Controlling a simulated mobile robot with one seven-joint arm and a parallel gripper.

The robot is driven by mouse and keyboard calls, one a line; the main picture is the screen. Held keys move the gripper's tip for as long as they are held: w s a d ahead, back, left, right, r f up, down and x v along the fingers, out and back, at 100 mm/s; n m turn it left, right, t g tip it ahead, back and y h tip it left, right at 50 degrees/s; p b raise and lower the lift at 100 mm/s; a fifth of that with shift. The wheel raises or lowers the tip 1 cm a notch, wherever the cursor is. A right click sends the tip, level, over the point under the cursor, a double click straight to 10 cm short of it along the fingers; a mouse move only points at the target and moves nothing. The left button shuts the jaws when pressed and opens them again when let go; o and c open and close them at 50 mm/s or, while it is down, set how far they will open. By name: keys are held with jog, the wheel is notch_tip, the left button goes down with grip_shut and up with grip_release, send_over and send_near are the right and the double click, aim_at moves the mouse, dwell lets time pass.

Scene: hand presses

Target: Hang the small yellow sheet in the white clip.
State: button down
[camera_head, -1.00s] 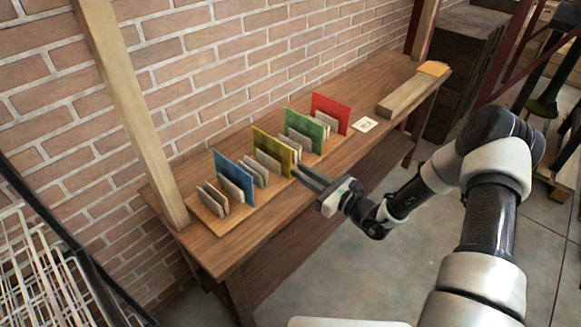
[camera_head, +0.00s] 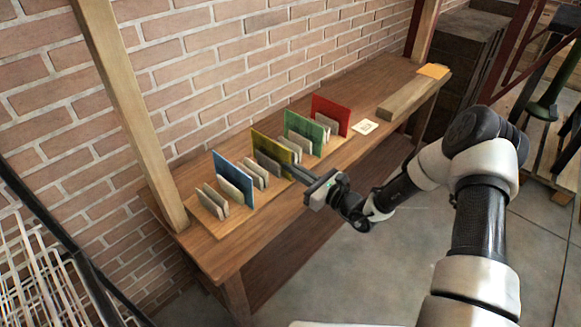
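A yellow sheet (camera_head: 270,142) stands upright in a row of coloured sheets and small grey-beige cards on the bench. My gripper (camera_head: 288,170) reaches in from the right, its fingertips at the grey card in front of the yellow sheet. Whether the fingers touch or hold anything is too small to tell. A flat orange-yellow piece (camera_head: 433,71) lies at the bench's far right end. I cannot make out a white clip; a small white square with a mark (camera_head: 365,126) lies flat on the bench.
A blue sheet (camera_head: 233,174) stands left of the yellow one; a green sheet (camera_head: 304,130) and a red sheet (camera_head: 331,114) stand to its right. A long wooden block (camera_head: 413,97) lies farther right. The bench's front strip (camera_head: 235,240) is clear. A wooden post (camera_head: 130,120) rises at the left.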

notch_tip(320, 180, up, 8)
jog(key=p, duration=0.5)
jog(key=shift+f+p, duration=0.25)
jog(key=shift+p, duration=0.1)
jog(key=p+v, duration=0.1)
jog(key=v, duration=0.6)
dwell(0.3)
jog(key=shift+d+p, duration=0.1)
jog(key=shift+p, duration=0.2)
jog(key=s+d+r+m+t+h+p, duration=0.2)
jog(key=d+r+p, duration=0.3)
jog(key=r, duration=0.3)
jog(key=s+d+r+m+t+h+p, duration=0.2)
jog(key=s+d+r+p, duration=0.3)
jog(key=d+r, duration=0.3)
jog(key=shift+s+d+r+m+t+h, duration=0.3)
jog(key=shift+r+t+h, duration=0.1)
jog(key=shift+r+h, duration=0.3)
